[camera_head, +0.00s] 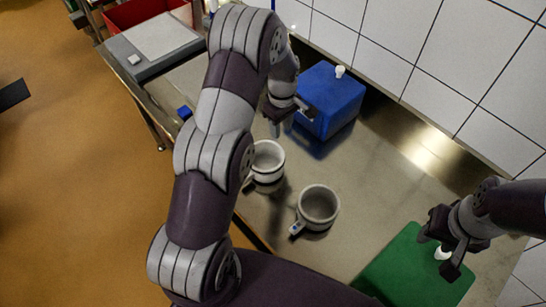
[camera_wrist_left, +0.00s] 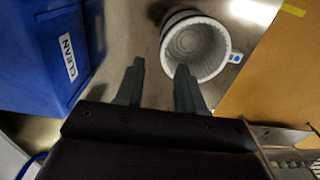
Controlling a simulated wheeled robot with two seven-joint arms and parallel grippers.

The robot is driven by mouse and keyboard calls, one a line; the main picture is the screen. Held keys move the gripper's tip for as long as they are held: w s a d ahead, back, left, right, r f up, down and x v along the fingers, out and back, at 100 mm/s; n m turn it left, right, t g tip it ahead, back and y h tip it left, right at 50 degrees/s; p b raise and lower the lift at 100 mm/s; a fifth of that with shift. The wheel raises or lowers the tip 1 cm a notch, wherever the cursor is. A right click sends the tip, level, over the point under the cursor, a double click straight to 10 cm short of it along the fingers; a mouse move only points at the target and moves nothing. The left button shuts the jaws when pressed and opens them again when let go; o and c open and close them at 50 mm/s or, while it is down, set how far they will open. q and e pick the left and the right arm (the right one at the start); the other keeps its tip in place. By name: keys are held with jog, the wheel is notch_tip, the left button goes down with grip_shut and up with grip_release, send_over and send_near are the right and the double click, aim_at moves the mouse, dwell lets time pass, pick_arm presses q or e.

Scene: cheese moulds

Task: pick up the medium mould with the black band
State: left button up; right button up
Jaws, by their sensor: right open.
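A pale mould (camera_head: 268,150) with a dark band stands on the steel counter near its left edge. It also shows in the left wrist view (camera_wrist_left: 196,48), upright and seen from above, with a blue-marked handle on the right. A second pale mould (camera_head: 318,204) with a handle stands apart to the lower right; whether it has a band is unclear. My left gripper (camera_head: 289,119) is open and empty, above the first mould in the picture, between it and the blue box. My right gripper (camera_head: 441,254) is open over the green board.
A blue box (camera_head: 333,97) marked "CLEAN" stands close to my left gripper against the tiled wall. A green board (camera_head: 400,272) lies at the lower right, with a small white object by my right gripper. A grey scale-like device (camera_head: 158,42) and red crate (camera_head: 133,13) are at upper left.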

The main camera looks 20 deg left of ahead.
aim_at(279, 145)
pick_arm(q)
jog(key=f, duration=0.1)
jog(key=f+p, duration=0.1)
jog(key=f, duration=0.3)
jog(key=shift+s+a, duration=0.15)
jog(key=shift+s, duration=0.1)
jog(key=shift+f+p, duration=0.4)
notch_tip(279, 145, down, 4)
jog(key=shift+f+p, duration=0.1)
jog(key=shift+p, duration=1)
jog(key=shift+f, duration=0.5)
grip_shut()
